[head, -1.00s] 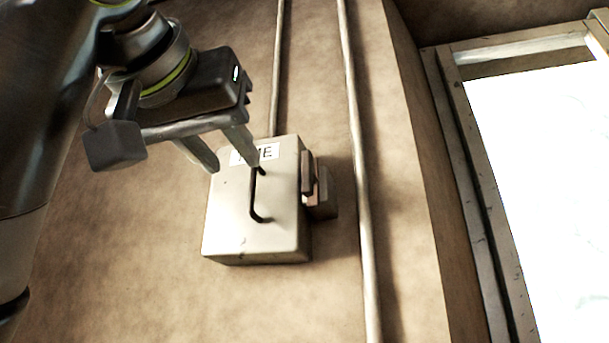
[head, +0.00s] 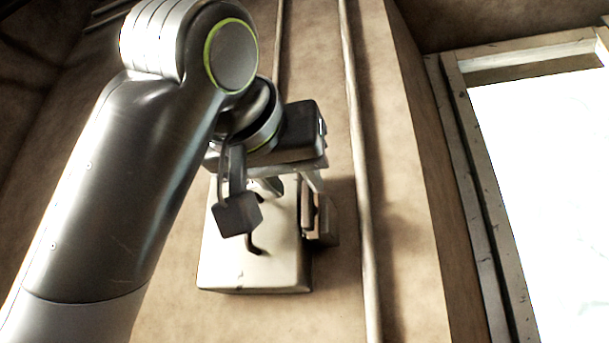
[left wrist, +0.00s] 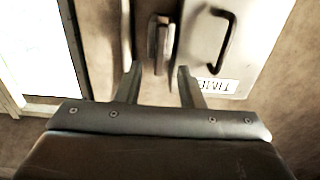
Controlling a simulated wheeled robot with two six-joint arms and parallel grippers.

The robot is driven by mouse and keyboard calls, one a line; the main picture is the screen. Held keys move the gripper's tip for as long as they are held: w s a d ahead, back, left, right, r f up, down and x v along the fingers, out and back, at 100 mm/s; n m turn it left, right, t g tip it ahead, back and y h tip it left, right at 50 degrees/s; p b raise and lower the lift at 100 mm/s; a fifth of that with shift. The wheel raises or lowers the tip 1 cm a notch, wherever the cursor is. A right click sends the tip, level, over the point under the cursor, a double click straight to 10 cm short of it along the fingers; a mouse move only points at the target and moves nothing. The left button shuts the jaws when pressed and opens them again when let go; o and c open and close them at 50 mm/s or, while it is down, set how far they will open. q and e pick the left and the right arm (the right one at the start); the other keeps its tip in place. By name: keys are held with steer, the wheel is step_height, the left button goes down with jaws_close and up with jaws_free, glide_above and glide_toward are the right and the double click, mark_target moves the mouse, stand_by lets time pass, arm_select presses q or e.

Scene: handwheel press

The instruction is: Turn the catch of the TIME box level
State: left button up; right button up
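The pale TIME box (head: 255,272) is fixed to the wall, partly hidden behind my left gripper in the head view. Its lid shows in the left wrist view (left wrist: 206,50), with the TIME label (left wrist: 215,85) upside down and a black bar handle (left wrist: 230,38). The catch (left wrist: 154,42) is a narrow piece beside the box's edge, standing upright along it; it also shows in the head view (head: 307,212). My left gripper (left wrist: 159,68) is open and empty. In the wrist view the catch lies between its fingertips; I cannot tell the depth or any contact. My right gripper is out of view.
A thin pipe (head: 358,190) runs down the wall right of the box, and another pipe (head: 279,50) runs down from above towards it. A bright framed window (head: 545,190) is at the far right. The wall between pipe and window is clear.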

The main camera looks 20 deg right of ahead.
mark_target(305, 197)
arm_select(q)
steer(key=p+x, duration=0.1)
steer(key=x, duration=0.4)
steer(key=shift+p, duration=0.4)
steer(key=shift+c, duration=1)
jaws_close()
